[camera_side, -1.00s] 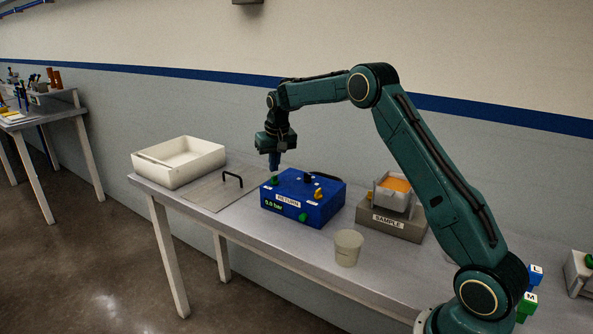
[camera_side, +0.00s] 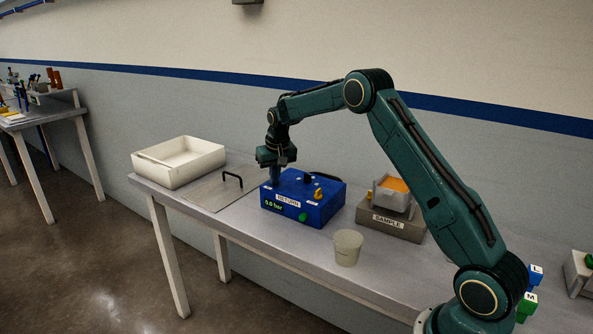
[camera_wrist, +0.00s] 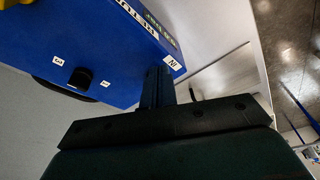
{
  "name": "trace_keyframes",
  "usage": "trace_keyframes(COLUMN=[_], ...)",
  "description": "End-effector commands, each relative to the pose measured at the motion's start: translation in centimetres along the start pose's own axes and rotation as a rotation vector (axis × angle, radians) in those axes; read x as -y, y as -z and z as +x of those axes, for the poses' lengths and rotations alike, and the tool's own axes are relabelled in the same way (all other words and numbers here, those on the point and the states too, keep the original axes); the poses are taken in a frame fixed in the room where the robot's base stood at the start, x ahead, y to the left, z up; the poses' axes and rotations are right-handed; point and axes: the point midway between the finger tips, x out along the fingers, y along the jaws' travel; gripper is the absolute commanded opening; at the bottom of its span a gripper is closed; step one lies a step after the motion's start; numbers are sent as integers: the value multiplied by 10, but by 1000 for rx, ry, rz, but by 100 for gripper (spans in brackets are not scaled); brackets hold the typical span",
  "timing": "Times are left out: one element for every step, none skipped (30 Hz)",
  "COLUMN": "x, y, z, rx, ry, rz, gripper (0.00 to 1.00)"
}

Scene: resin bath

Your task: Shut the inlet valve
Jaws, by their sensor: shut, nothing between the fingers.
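The blue box (camera_side: 322,208) on the bench carries a RETURN label and a green 0.0 bar readout. In the wrist view its top (camera_wrist: 100,35) shows an IN label (camera_wrist: 173,62) at a corner. My gripper (camera_side: 275,182) points down, shut and empty, at the box's left corner; in the wrist view its fingers (camera_wrist: 156,78) are beside the IN label. The inlet valve's handle cannot be made out there; the fingers cover that spot. I cannot tell whether they touch it. A black knob (camera_side: 308,178), a yellow handle (camera_side: 318,193) and a green front knob (camera_side: 303,217) also show.
A flat plate with a black handle (camera_side: 233,181) and a white tray (camera_side: 205,166) lie left of the box. A cup (camera_side: 347,250) stands in front. A SAMPLE block (camera_side: 385,224) with an orange-filled container (camera_side: 393,187) is to the right.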

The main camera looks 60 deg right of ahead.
Motion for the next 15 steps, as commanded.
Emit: trace_keyframes(x=[0,0,0,0,0,-1,-1,-1,-1,-1,-1,-1,-1,-2,-2], y=[0,0,1,1,1,1,2,2,2,2,3,3,3,3,4], z=[0,0,0,0,0,0,0,0,0,0,0,1,1,1,1], rx=[0,0,0,0,0,0,0,-1,-1,-1,-1,0,0,0,0], ry=[0,0,0,0,0,0,0,0,0,0,0,0,0,0,0], rz=[0,0,0,0,0,0,0,0,0,0,0,0,0,0,0], gripper=[0,0,0,0,0,0,0,0,0,0,0,0,0,0,0])
